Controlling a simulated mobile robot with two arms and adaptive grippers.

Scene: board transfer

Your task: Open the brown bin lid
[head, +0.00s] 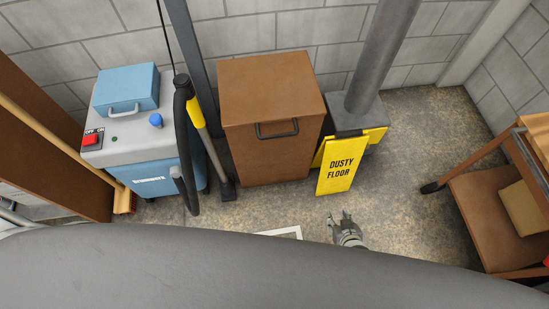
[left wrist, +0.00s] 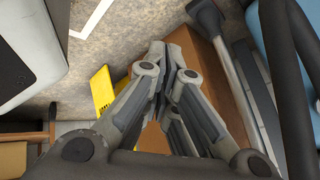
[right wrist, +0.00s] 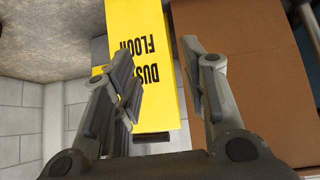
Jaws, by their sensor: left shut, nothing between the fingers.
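The brown bin (head: 268,150) stands against the back wall in the head view, with its brown lid (head: 270,85) down. A dark handle (head: 277,135) is on its front near the top. My right gripper (head: 340,217) is low in the head view, in front of the bin and to its right, touching nothing I can see. In the right wrist view its fingers (right wrist: 163,60) are apart and empty, with the bin (right wrist: 255,85) at the right. My left gripper (left wrist: 167,58) is shut and empty in the left wrist view, with brown bin surface (left wrist: 193,42) behind it. The head view hides it.
A yellow "DUSTY FLOOR" sign (head: 338,175) stands at the bin's right by a grey post (head: 381,55). A blue and grey machine (head: 150,160) with a black hose is at the left. A brown cart (head: 490,215) is at the right. Floor before the cart is clear.

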